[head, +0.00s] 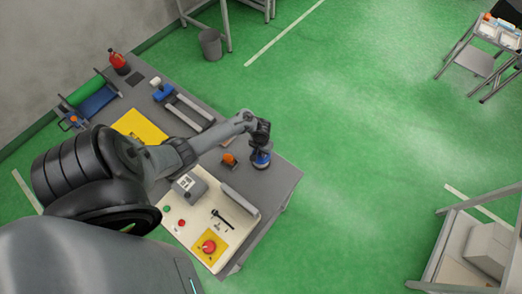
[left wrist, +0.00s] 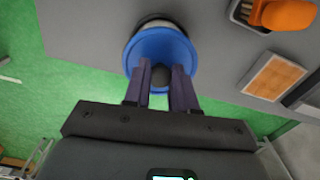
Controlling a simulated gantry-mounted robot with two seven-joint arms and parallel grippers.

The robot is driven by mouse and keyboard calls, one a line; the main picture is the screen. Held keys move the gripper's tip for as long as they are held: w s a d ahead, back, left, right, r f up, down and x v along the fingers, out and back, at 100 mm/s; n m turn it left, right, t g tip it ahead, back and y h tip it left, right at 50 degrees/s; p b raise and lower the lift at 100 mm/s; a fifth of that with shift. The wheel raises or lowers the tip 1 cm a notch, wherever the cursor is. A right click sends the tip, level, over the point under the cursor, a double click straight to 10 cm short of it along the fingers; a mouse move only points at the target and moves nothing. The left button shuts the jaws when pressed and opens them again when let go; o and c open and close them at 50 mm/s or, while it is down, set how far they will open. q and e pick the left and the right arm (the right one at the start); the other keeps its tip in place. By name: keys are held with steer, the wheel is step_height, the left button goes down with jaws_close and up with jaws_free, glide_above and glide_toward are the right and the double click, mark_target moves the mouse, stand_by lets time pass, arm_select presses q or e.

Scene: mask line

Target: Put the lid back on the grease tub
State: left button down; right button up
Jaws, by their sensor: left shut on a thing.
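The blue round lid (left wrist: 138,50) is in the left wrist view, with a dark knob at its middle. My left gripper (left wrist: 160,80) is shut on that knob. In the head view my left gripper (head: 261,136) is over the table's right corner with the blue lid (head: 262,157) under it. The grease tub (left wrist: 157,20) shows as a dark round rim beyond the lid's far edge. The lid hides most of it. I cannot tell whether lid and tub touch. My right gripper is not in view.
The grey table (head: 280,178) ends close to the lid, with green floor beyond. An orange object (head: 229,158) in a small tray stands left of the lid. A pale panel (head: 200,225) with a red button (head: 209,246) lies nearer. A yellow sheet (head: 140,126) lies farther left.

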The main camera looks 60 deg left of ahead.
arm_select(q)
steer(key=shift+c, duration=1.8)
jaws_free()
steer(key=shift+r+p, duration=1)
steer(key=shift+p, duration=0.2)
step_height(320, 180, up, 3)
steer(key=p, duration=0.3)
steer(key=shift+r+p, duration=0.35)
steer(key=shift+r, duration=0.65)
steer(key=shift+c, duration=0.5)
jaws_close()
